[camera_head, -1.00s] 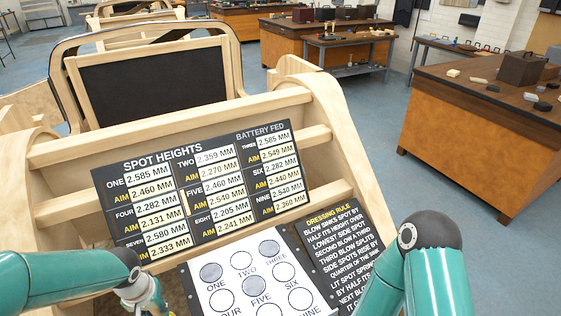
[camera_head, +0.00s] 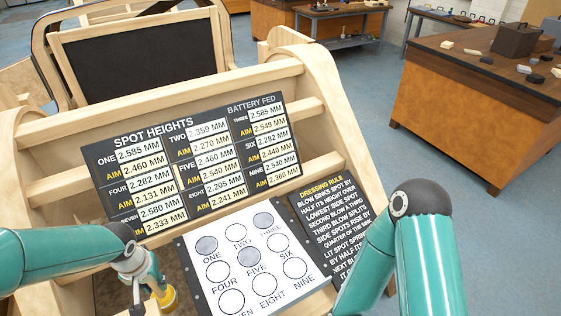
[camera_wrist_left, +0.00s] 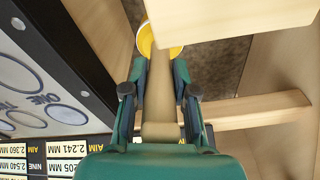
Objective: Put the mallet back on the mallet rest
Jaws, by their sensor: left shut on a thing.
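My left gripper (camera_head: 150,288) is low at the left of the sloping panels in the head view. In the left wrist view its two fingers (camera_wrist_left: 160,72) are shut on the mallet's brown handle (camera_wrist_left: 160,102). A pale wooden block (camera_wrist_left: 205,18) lies across the far end of the handle, with a round yellow-edged part (camera_wrist_left: 146,40) beside it; I cannot tell which of these belongs to the mallet's head. A yellow part (camera_head: 168,297) also shows by the gripper in the head view. I cannot make out the mallet rest. My right gripper is out of view.
The wooden frame (camera_head: 310,110) carries the spot heights board (camera_head: 185,165), the white sheet of circles (camera_head: 245,270) and the dressing rule board (camera_head: 325,215). A wooden rail (camera_wrist_left: 255,110) crosses close to the left fingers. A workbench (camera_head: 470,100) stands at the right across clear floor.

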